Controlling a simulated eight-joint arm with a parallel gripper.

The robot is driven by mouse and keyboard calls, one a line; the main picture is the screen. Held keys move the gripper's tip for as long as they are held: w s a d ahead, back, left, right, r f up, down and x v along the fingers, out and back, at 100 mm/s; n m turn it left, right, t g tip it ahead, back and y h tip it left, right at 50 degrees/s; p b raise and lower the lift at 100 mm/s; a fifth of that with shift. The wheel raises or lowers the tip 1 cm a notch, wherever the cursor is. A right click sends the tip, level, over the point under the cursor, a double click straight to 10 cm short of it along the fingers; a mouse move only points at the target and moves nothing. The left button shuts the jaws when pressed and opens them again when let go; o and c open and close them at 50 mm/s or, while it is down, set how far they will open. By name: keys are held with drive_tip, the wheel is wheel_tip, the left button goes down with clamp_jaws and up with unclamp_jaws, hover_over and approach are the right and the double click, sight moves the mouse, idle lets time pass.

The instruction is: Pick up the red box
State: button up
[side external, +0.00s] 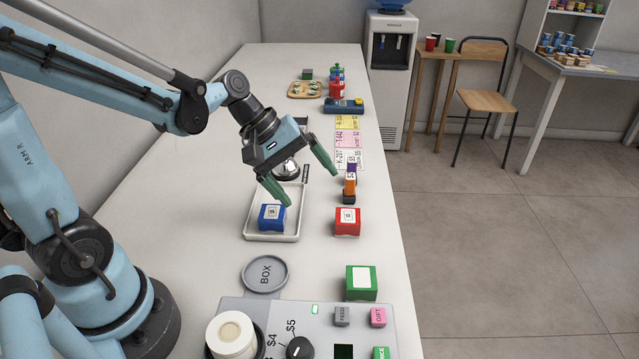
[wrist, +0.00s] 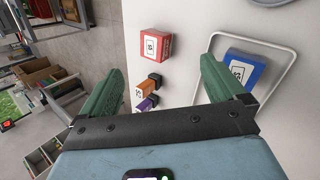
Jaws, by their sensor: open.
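The red box (side external: 347,222) with a white label stands on the white counter, right of the tray. It also shows in the wrist view (wrist: 157,48), ahead of the fingers. My gripper (side external: 312,190) has two green fingers spread wide with nothing between them. It hangs above the counter, behind and to the left of the red box in the side view, near the tray's upper right.
A blue box (side external: 272,217) sits in a white tray (side external: 293,237). Orange and purple blocks (side external: 350,183) stand close behind the red box. A green box (side external: 361,282) and a control panel (side external: 265,311) are at the front. A round BOX pad (side external: 265,273) lies before the tray.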

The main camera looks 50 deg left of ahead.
sight(349, 216)
drive_tip(key=w+a+f+n+h, duration=0.1)
drive_tip(key=n+h, duration=0.1)
drive_tip(key=n, duration=0.1)
drive_tip(key=w+f+n+h, duration=0.1)
drive_tip(key=f+n, duration=0.1)
drive_tip(key=w+a+f+n+h, duration=0.1)
drive_tip(key=n+h, duration=0.1)
drive_tip(key=n, duration=0.1)
drive_tip(key=shift+w+a+f+n+h, duration=0.3)
drive_tip(key=shift+f, duration=0.1)
drive_tip(key=shift+s+a+f+n+h, duration=0.15)
drive_tip(key=shift+a+f+n+h, duration=0.1)
drive_tip(key=shift+f+n+h, duration=0.2)
drive_tip(key=shift+s+a+f+n+h, duration=0.1)
drive_tip(key=shift+a+f+n+h, duration=0.1)
drive_tip(key=shift+f+n+h, duration=0.25)
drive_tip(key=x, duration=0.6)
drive_tip(key=shift+w+d, duration=0.25)
drive_tip(key=shift+d, duration=0.15)
drive_tip(key=shift+w+r+x, duration=0.1)
drive_tip(key=shift+x, duration=1.15)
drive_tip(key=shift+w+r+x, duration=0.15)
drive_tip(key=shift+x, duration=1.1)
drive_tip(key=c, duration=1)
drive_tip(key=shift+c, duration=0.2)
drive_tip(key=shift+r, duration=0.1)
